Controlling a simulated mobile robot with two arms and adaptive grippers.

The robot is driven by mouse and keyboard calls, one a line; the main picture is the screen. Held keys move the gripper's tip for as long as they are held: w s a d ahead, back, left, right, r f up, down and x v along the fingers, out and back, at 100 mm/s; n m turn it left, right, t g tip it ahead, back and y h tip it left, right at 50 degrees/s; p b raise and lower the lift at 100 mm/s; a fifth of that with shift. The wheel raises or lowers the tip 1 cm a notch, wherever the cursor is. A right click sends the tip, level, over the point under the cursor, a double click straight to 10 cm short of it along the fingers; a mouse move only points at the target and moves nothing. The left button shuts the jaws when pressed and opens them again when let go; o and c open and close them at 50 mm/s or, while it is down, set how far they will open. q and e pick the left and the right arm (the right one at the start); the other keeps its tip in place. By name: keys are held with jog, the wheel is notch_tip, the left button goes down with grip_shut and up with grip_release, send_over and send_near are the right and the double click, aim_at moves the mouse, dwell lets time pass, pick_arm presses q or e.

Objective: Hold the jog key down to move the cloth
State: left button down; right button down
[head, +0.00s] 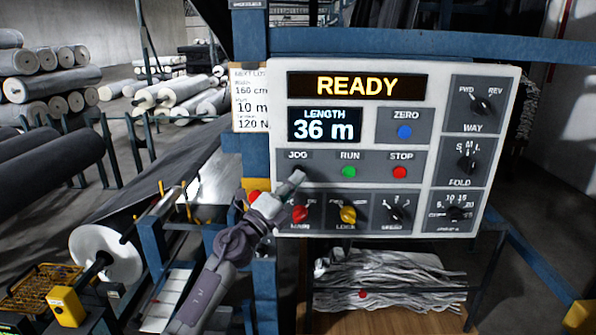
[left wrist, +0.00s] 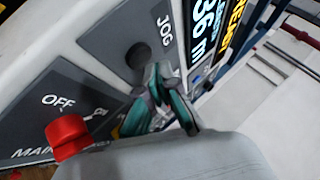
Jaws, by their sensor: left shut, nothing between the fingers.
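The control panel (head: 384,188) faces me, with READY and LENGTH 36 m lit on its displays. My left gripper (head: 297,178) is shut and empty, with its tips at the spot below the JOG label. In the left wrist view the jog key (left wrist: 137,56) is a dark round button below the JOG label. The shut fingertips (left wrist: 153,76) are right beside its lower edge; I cannot tell if they touch it. Grey cloth (head: 130,182) slopes down on the machine at the left. My right gripper is not in view.
The green RUN button (head: 349,172) and red STOP button (head: 400,172) are to the right of the jog spot. The red MAIN knob (head: 300,214) is just below my gripper, and the yellow LOCK knob (head: 348,214) is beside it. A blue beam (head: 430,46) crosses above the panel.

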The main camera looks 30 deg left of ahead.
pick_arm(q)
jog(key=s+d, duration=0.1)
jog(key=s+p, duration=0.1)
jog(key=s+d+p, duration=0.1)
jog(key=s, duration=0.1)
jog(key=shift+s+d, duration=0.1)
jog(key=shift+d, duration=0.2)
dwell(0.6)
